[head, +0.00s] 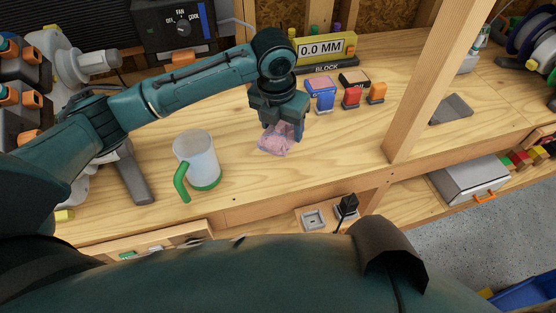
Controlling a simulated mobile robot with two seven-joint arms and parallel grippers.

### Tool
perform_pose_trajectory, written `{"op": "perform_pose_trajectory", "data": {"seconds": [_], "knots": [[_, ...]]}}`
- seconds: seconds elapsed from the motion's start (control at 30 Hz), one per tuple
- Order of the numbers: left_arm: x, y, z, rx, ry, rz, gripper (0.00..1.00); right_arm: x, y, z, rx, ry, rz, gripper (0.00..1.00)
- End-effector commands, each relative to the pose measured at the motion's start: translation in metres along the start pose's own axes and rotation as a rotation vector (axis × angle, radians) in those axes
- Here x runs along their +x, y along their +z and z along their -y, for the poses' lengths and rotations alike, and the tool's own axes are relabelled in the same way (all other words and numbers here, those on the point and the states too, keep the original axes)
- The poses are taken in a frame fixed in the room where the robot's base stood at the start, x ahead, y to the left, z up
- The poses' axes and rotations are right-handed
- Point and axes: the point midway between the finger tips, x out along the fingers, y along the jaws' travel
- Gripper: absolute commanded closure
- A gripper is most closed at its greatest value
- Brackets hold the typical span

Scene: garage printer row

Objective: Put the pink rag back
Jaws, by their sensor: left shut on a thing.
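The pink rag (273,142) is a small crumpled cloth at the middle of the wooden workbench. My left gripper (283,130) points down over it and is shut on it. The rag bunches out to the left and below the fingers, and part of it is hidden behind them. I cannot tell whether the rag touches the bench or is just above it. My right gripper is not in view.
A translucent mug with a green handle (199,158) stands left of the rag. Blue, red and orange blocks (351,97) sit behind right, before a yellow "0.0 MM" display (324,48). A wooden post (432,85) rises on the right. The bench (340,145) is clear between rag and post.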

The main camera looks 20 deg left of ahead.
Motion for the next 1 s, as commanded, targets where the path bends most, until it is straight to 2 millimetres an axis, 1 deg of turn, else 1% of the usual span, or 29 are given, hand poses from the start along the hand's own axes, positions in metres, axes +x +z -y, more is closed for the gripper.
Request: {"op": "perform_pose_trajectory", "data": {"seconds": [0.03,0.1,0.2,0.43,0.6,0.7,1.0], "knots": [[0.011,-0.003,0.0,0.001,0.0,-0.006,0.55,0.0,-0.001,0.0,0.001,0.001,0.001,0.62],[0.024,-0.005,0.0,0.001,0.001,-0.007,0.55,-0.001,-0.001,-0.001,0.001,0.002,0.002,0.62],[0.041,-0.008,0.0,0.001,0.0,-0.005,0.55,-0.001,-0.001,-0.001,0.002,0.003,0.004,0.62],[0.059,-0.01,0.0,-0.001,0.001,-0.004,0.55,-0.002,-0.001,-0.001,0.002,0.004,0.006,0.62],[0.083,-0.014,0.0,-0.001,0.001,-0.004,0.55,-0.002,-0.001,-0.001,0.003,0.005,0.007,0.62],[0.088,-0.014,-0.001,0.0,0.002,-0.001,0.55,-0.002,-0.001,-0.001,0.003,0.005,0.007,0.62],[0.091,-0.015,-0.001,-0.001,0.001,-0.001,0.55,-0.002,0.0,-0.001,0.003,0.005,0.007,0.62]]}}
